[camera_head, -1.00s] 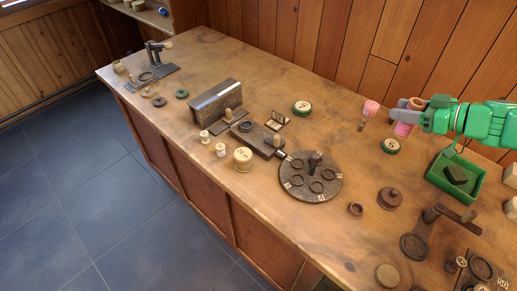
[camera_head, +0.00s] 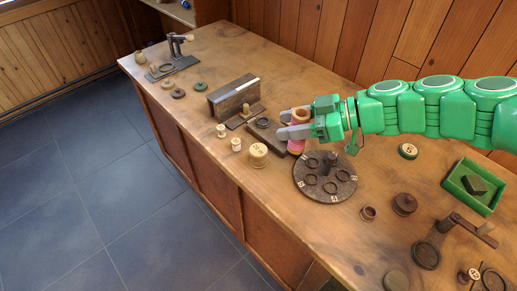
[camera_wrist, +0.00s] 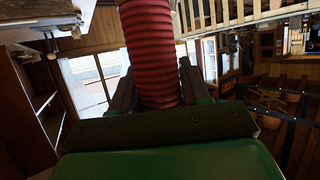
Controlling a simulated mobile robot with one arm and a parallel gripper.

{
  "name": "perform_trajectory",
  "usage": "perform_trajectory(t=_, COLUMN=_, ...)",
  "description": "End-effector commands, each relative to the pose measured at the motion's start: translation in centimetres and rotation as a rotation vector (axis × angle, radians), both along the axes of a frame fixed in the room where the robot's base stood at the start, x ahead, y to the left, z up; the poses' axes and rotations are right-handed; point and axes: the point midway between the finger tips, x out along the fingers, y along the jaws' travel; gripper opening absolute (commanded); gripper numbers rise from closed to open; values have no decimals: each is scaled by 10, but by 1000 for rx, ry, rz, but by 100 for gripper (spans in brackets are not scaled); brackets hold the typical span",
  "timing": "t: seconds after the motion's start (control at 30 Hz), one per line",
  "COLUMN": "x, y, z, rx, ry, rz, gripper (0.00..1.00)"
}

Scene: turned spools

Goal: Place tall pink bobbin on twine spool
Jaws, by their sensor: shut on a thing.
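My gripper (camera_head: 285,125) is shut on the tall pink bobbin (camera_head: 296,147), which has a brown rim and stands roughly upright in the jaws. In the wrist view it is a ribbed reddish-pink column (camera_wrist: 150,45) between the fingers. The jaws hide its middle in the head view. It is above the mid-table, by a dark wooden block and the round dark plate; I cannot tell whether its lower end touches anything. A wide tan spool (camera_head: 258,153) with dark marks on top stands just left of the bobbin; I cannot tell whether it is the twine spool.
The round dark plate (camera_head: 325,180) has rings and a centre post. Two small cream spools (camera_head: 236,144) stand left, near a dark upright block (camera_head: 234,97). The front left table edge is near.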

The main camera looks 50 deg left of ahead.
Motion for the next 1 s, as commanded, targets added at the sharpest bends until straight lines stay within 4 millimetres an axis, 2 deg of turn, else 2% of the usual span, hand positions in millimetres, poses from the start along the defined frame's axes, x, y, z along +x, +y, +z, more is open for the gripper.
perform_trajectory(t=0.03, x=-15, y=4, z=1, rx=1, ry=-1, rz=32, gripper=15)
perform_trajectory(t=0.13, x=-37, y=10, z=2, rx=1, ry=-3, rz=79, gripper=15)
perform_trajectory(t=0.23, x=-51, y=13, z=2, rx=1, ry=-3, rz=111, gripper=15)
perform_trajectory(t=0.37, x=-60, y=15, z=2, rx=1, ry=-3, rz=131, gripper=15)
perform_trajectory(t=0.47, x=-59, y=21, z=-1, rx=1, ry=-4, rz=136, gripper=15)
perform_trajectory(t=1.0, x=-24, y=81, z=-33, rx=-1, ry=-3, rz=135, gripper=15)
